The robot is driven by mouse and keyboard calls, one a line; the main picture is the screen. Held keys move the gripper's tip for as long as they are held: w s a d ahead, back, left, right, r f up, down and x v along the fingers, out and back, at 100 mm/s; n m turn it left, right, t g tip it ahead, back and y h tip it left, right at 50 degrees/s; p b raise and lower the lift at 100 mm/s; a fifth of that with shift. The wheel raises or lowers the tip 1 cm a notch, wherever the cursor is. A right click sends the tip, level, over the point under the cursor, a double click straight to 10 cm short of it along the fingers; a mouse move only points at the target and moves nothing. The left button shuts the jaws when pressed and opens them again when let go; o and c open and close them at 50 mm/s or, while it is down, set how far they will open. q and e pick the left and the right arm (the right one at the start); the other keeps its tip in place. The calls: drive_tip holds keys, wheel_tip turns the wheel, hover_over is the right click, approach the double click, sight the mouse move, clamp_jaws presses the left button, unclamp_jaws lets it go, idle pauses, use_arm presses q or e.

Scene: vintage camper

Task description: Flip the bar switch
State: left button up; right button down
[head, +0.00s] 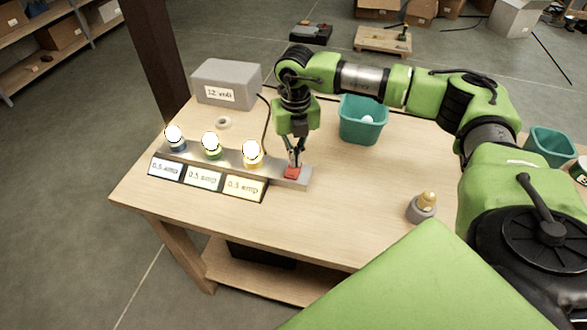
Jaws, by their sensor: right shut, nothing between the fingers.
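A metal bar (230,163) lies on the wooden table with three lit round bulbs on it: one on a blue base (174,137), one on a green base (211,142) and one on a yellow base (251,152). A red switch (292,173) sits at the bar's right end. My right gripper (295,163) points down, shut and empty, with its fingertips at the red switch. They appear to touch it, and they hide part of its top. My left gripper is not in view.
A grey box (227,84) labelled "12 volt" stands behind the bar, with a dark cable running from it. Teal bins (362,121) and (549,147) stand to the right. A small bulb in a grey holder (421,208) stands near the front edge. Label cards (204,177) lie before the bar.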

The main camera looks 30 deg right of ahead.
drive_tip(key=shift+r+p, duration=2.3)
drive_tip(key=shift+r, duration=1.2)
drive_tip(key=shift+s+f, duration=0.1)
